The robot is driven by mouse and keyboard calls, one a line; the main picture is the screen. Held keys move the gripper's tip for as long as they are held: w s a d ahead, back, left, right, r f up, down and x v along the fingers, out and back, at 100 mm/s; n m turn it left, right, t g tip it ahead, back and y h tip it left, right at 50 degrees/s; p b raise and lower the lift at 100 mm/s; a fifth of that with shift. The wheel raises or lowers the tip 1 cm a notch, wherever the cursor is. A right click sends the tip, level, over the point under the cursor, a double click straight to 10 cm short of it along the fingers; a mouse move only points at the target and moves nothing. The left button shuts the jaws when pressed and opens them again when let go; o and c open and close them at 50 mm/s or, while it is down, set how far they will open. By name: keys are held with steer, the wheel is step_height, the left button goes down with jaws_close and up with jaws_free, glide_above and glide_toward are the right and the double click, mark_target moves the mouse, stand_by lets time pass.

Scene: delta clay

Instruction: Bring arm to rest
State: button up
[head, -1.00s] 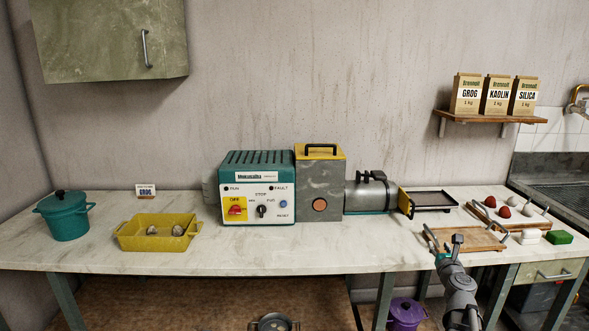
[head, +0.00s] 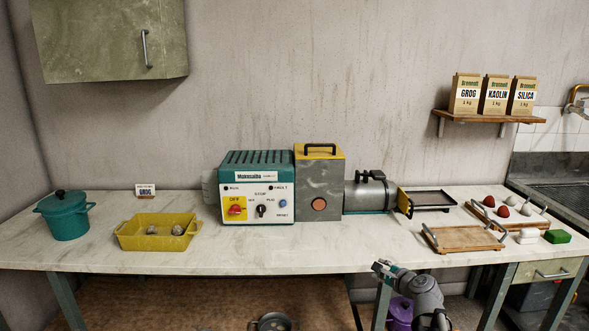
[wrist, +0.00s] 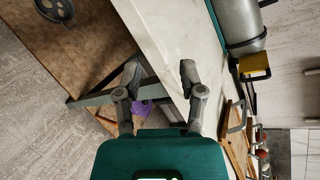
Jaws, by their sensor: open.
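My gripper (head: 383,268) is in front of the table's front edge, below the wooden tray, in the head view. In the wrist view my gripper (wrist: 160,78) has its two fingers apart with nothing between them. The bench edge and floor lie beyond the fingers there. My arm shows at the lower right of the head view, bent, with its lower part cut off by the frame.
The bench (head: 300,255) bears a pug mill (head: 258,195), a yellow tray (head: 155,240), a teal pot (head: 66,215) and a wooden tray (head: 462,239). A purple pot (head: 400,314) is below the bench, partly hidden by my arm. The bench front is bare.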

steer(key=s+a+f+n+g, duration=0.8)
steer(key=s+a+f+n, duration=0.15)
steer(key=n, duration=0.35)
steer(key=s+f+n+g+h+p, duration=0.1)
steer(key=s+f+n+g+h, duration=0.1)
steer(key=s+n+g+h, duration=0.5)
steer(key=s+r+t+y+p, duration=0.1)
steer(key=s+r+y+p, duration=0.1)
steer(key=r+p, duration=1.5)
steer(key=shift+s+d+r+n+t, duration=0.3)
steer(key=shift+s+d+n+t, duration=0.15)
steer(key=shift+s, duration=0.2)
steer(key=shift+o, duration=0.2)
stand_by(1.4)
